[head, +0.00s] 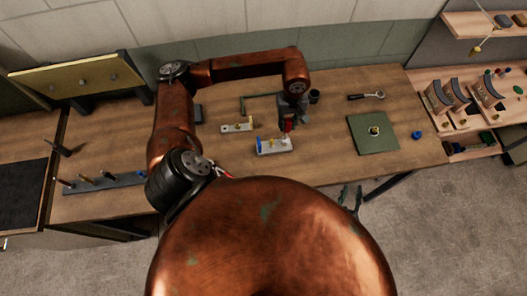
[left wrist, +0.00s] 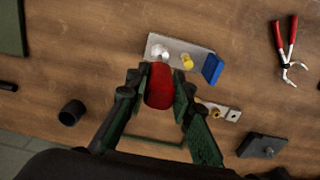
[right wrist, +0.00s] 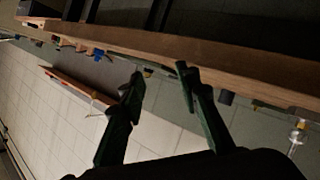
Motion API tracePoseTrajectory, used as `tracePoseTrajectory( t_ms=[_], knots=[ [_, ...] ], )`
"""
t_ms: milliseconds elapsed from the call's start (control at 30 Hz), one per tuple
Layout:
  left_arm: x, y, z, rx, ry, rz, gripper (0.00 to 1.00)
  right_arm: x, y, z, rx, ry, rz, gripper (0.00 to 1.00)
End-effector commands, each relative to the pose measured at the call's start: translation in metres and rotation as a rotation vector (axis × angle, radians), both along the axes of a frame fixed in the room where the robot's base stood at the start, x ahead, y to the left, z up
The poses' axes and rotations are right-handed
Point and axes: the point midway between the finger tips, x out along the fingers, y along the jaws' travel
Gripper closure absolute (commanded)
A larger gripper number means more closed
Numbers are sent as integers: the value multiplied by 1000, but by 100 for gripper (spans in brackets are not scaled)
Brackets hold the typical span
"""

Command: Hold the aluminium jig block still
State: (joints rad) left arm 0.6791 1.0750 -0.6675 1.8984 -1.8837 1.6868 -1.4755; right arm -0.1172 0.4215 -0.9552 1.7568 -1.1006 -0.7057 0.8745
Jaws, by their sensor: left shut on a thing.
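The aluminium jig block (head: 275,147) lies on the wooden bench, with a blue piece at one end. The left wrist view shows its flat silver face (left wrist: 189,47), a yellow knob, a round silver part and the blue piece (left wrist: 213,68). My left gripper (head: 287,122) is over the block's far side, its fingers shut on a red rounded piece (left wrist: 159,86) against the block's edge. I cannot tell whether the red piece is fixed to the block. My right gripper (head: 351,196) is open and empty, in front of the bench; its two fingers (right wrist: 161,80) stand apart.
A smaller plate with brass parts (head: 238,126) lies behind the block to the left. A green frame (head: 257,98), dark cup (head: 314,96), ratchet (head: 367,96) and green mat (head: 365,145) are nearby. Pliers (left wrist: 287,50) show in the left wrist view.

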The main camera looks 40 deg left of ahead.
Motion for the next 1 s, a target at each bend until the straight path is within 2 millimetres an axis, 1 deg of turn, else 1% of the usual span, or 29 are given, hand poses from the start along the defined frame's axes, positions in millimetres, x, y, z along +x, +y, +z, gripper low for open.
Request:
tracePoseTrajectory(
  t_ms=[33, 67, 100, 133, 167, 200, 267, 300, 367, 400, 500, 600, 700, 767, 867, 1000],
  knots=[
    [0, 0, 0, 0, 0, 0, 100, -7, 25, 19, 45, -23, 29, 70],
    [0, 0, 0, 0, 0, 0, 100, -12, 39, 27, 73, -31, 45, 70],
    [0, 0, 0, 0, 0, 0, 100, -18, 60, 35, 111, -30, 67, 70],
    [0, 0, 0, 0, 0, 0, 100, -24, 76, 39, 142, -25, 84, 70],
    [0, 0, 0, 0, 0, 0, 100, -29, 92, 42, 171, -17, 102, 70],
    [0, 0, 0, 0, 0, 0, 100, -36, 114, 45, 210, -1, 127, 70],
    [0, 0, 0, 0, 0, 0, 100, -49, 145, 48, 264, 25, 165, 70],
    [0, 0, 0, 0, 0, 0, 100, -58, 167, 50, 299, 46, 193, 70],
    [0, 0, 0, 0, 0, 0, 100, -72, 197, 55, 346, 74, 231, 70],
    [0, 0, 0, 0, 0, 0, 100, -82, 216, 57, 376, 95, 257, 70],
    [0, 0, 0, 0, 0, 0, 100, -107, 256, 65, 438, 139, 317, 70],
    [0, 0, 0, 0, 0, 0, 100, -128, 287, 70, 481, 175, 367, 70],
    [0, 0, 0, -1, -1, 0, 100, -144, 307, 76, 509, 199, 402, 70],
    [0, 0, 0, -1, -1, 0, 100, -151, 314, 77, 520, 210, 415, 70],
    [0, 0, 0, -1, -1, 0, 100, -155, 322, 78, 529, 219, 426, 70],
    [0, 0, 0, 0, 0, 0, 100, -148, 332, 75, 529, 219, 431, 70]
  ],
)
